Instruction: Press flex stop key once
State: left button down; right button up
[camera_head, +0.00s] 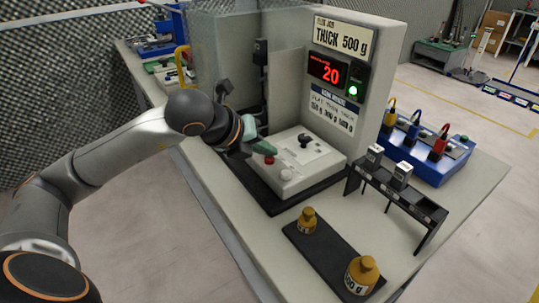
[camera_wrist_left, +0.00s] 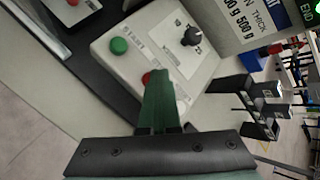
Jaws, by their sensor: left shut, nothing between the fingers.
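A pale control box (camera_head: 312,165) stands at the foot of the grey test stand. It bears a red key (camera_head: 269,160), a dark knob (camera_head: 304,140) and a pale round key (camera_head: 285,174). The wrist view shows the red key (camera_wrist_left: 147,78) partly behind my fingers, a green key (camera_wrist_left: 119,45) beside it and the knob (camera_wrist_left: 191,36). The key labels are too small to read surely. My left gripper (camera_head: 270,148) is shut and empty, its green fingertips just by the red key. I cannot tell whether they touch it. My right gripper is out of view.
The stand's display (camera_head: 326,71) reads 20 in red, with a green lamp (camera_head: 353,90) lit. Brass weights (camera_head: 361,275) stand on a dark mat at the front. A black rack (camera_head: 400,190) with grey blocks and a blue tray (camera_head: 430,165) stand to the right.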

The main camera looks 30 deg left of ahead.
pick_arm(q)
jog(key=shift+r+p, duration=0.3)
jog(key=shift+r, duration=0.4)
notch_tip(320, 180, up, 5)
jog(key=p, duration=0.3)
dwell(0.8)
